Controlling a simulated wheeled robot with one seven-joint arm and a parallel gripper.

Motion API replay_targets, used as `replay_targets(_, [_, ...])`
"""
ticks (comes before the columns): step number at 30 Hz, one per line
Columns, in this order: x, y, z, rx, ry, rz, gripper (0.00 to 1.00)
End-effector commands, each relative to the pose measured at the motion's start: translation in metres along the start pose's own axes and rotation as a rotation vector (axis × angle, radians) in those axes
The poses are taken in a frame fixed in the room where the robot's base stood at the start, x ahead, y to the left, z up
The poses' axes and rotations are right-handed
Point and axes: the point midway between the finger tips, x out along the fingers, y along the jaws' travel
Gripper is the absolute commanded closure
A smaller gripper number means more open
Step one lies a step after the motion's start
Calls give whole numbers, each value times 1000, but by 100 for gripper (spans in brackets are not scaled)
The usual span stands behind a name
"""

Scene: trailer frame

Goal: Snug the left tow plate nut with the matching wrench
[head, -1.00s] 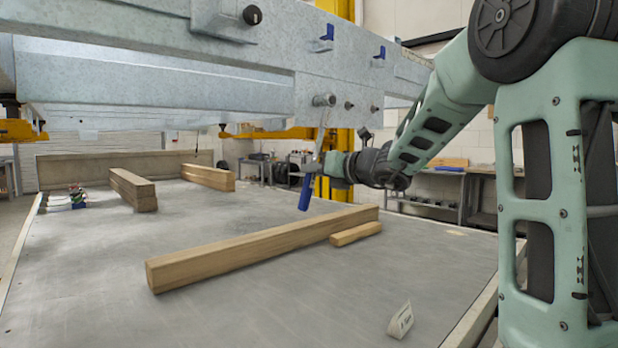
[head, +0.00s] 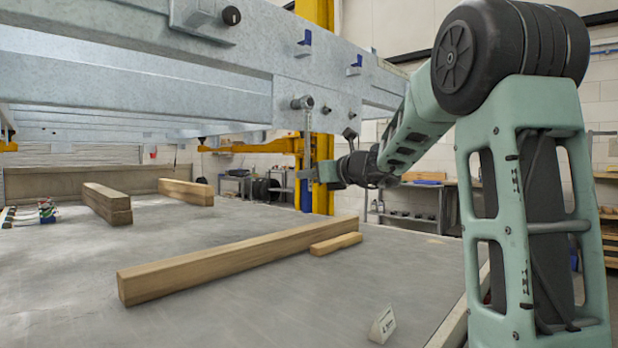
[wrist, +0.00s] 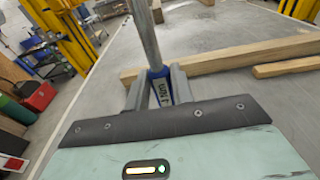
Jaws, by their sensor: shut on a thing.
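The tow plate (head: 335,97) is a grey metal plate on the side of the trailer beam. Its left nut (head: 302,102) sits on a thick protruding stud. My gripper (head: 309,173) is below that nut and shut on the wrench's blue handle (head: 305,196). The wrench stands nearly upright, and its metal shaft (head: 307,135) runs up to the left nut. Its upper end meets the nut in the picture; I cannot tell how fully it is seated. In the wrist view, both fingers clasp the blue handle (wrist: 161,91), and the shaft (wrist: 143,35) runs out at the top.
Two smaller fasteners (head: 326,110) (head: 349,115) sit right of the left nut. Below lies a grey table (head: 230,320) with timber beams (head: 240,260) and a small white sign (head: 383,325). A yellow post (head: 323,175) stands behind. Open air surrounds my gripper above the table.

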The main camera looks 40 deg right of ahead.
Motion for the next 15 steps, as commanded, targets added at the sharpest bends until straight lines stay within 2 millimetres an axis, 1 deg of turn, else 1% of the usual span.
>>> replay_targets(9, [0, 22, 5, 113, -4, 17, 100])
replay_targets(15, [0, 29, 4, 156, -4, 23, 100])
